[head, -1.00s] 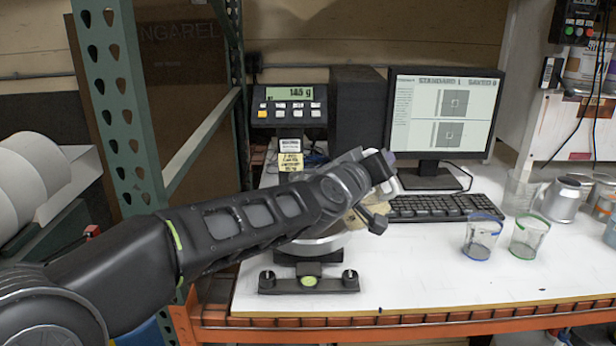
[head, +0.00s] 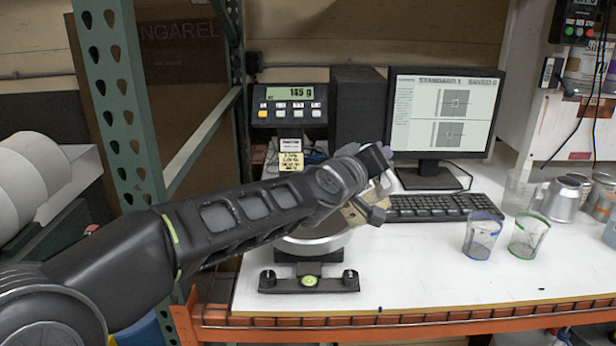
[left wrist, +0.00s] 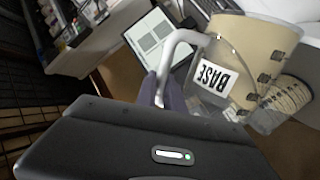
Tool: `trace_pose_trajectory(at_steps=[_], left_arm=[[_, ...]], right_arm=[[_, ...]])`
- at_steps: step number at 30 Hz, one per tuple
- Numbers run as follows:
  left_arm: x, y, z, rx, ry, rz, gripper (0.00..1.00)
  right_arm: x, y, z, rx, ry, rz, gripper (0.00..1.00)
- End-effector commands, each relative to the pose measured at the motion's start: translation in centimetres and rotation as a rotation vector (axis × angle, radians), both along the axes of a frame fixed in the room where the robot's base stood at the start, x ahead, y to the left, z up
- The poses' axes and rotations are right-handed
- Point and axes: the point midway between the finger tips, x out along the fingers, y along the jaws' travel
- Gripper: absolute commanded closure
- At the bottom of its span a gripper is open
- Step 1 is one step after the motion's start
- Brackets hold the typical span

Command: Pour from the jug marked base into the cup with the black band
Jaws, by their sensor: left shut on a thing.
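The jug marked BASE (left wrist: 255,50) is clear with cream contents; its label and pale handle show in the left wrist view. My left gripper (left wrist: 168,92) is shut on the handle. In the head view, my left gripper (head: 387,154) is above the scale, and a tan part of the jug (head: 357,213) shows tilted behind my wrist. A second clear vessel (left wrist: 285,102) with cream in it shows below the jug in the wrist view. I cannot make out a black band on it. The pouring lip and any stream are hidden. My right gripper is not in view.
The scale pan (head: 312,246) is partly behind my arm; the scale display (head: 290,95) appears to read 145 g. A keyboard (head: 435,208) and monitor (head: 443,115) stand behind. A blue-banded cup (head: 483,238) and green-banded cup (head: 528,237) stand right. The front-middle bench is clear.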

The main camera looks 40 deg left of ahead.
Motion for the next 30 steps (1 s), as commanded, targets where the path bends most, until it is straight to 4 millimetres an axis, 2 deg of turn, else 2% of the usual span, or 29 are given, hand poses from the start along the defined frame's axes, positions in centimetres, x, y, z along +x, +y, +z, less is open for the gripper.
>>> trace_pose_trajectory(at_steps=[30], left_arm=[[0.03, 0.71, 1.30, -0.059, -0.001, 0.001, 1.00]], right_arm=[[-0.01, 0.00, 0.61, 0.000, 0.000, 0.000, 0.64]])
